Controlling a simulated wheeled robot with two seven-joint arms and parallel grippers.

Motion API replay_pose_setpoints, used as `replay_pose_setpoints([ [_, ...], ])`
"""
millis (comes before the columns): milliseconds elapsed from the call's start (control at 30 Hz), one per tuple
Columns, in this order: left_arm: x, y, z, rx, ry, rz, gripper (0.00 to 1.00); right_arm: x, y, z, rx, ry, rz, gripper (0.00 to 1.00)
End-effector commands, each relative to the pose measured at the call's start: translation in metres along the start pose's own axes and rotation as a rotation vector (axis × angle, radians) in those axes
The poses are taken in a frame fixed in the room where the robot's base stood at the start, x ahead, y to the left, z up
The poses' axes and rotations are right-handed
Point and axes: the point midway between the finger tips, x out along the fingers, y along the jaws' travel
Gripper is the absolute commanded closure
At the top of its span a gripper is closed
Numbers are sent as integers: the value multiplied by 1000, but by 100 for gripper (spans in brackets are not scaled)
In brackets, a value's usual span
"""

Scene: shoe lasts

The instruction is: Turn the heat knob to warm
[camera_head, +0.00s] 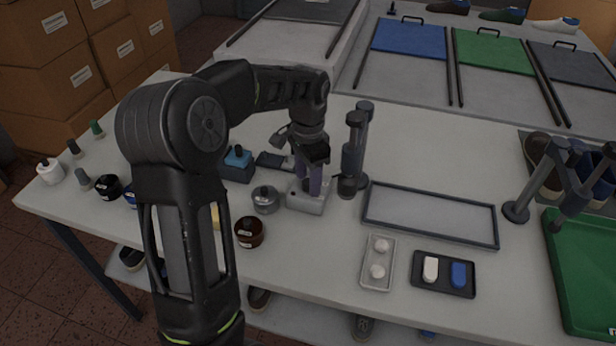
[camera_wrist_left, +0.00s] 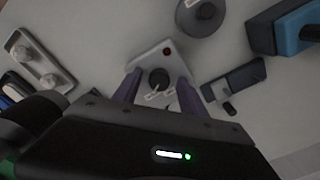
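The heat knob (camera_wrist_left: 158,78) is a small dark round knob on a white box (camera_wrist_left: 146,62), with a small red dot near one end. Two tiny labels lie beside the knob; their text is too small to read. In the head view the white box (camera_head: 306,203) stands on the table and my gripper hides most of its top. My left gripper (camera_head: 311,188) points down over the box. In the wrist view its two purple fingers (camera_wrist_left: 158,84) are apart, one on each side of the knob, with gaps between. My right gripper is not in view.
Close by stand a grey lidded pot (camera_head: 265,200), a brown jar (camera_head: 249,232), a blue-topped block (camera_head: 237,164) and a dark post stand (camera_head: 352,160). A framed tray (camera_head: 430,240) lies to the right. Cardboard boxes (camera_head: 60,70) are stacked at the back left.

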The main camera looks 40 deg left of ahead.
Motion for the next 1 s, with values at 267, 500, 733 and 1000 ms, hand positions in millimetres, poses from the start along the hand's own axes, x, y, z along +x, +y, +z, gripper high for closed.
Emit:
replay_pose_setpoints([
  [267,-1,0,0,0,-1,1,50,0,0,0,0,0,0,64],
  [500,-24,0,-1,0,3,-1,50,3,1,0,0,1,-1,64],
  [733,-62,0,-1,0,2,-1,50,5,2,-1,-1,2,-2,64],
  [1000,-78,0,0,0,-1,1,50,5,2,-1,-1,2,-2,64],
])
